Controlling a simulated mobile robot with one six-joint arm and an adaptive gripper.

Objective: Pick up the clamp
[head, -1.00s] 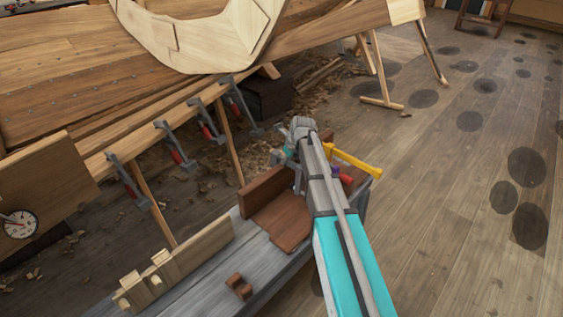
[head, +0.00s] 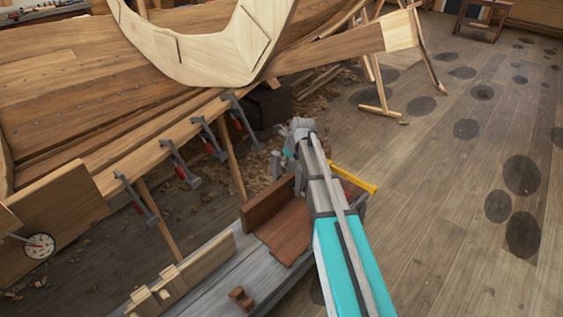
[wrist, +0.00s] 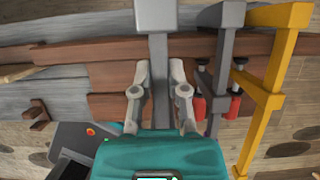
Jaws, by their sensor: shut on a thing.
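My gripper (wrist: 160,78) is shut on a grey clamp (wrist: 157,50), its two fingers on either side of the clamp's flat bar in the wrist view. The bar widens at the top edge of that view, and its lower end is hidden behind my gripper. Right beside it, apart from my fingers, are another grey clamp (wrist: 220,75) with red handles and a yellow clamp (wrist: 268,85). In the head view, my arm hides most of my gripper and the held clamp. The yellow clamp also shows there (head: 353,178), right of my arm.
A grey bench (head: 205,290) with a reddish-brown board (head: 283,235) lies below my arm. Several clamps (head: 180,165) hang on the hull's plank at left. A wooden trestle (head: 380,112) stands behind. Open floor (head: 440,220) is at right.

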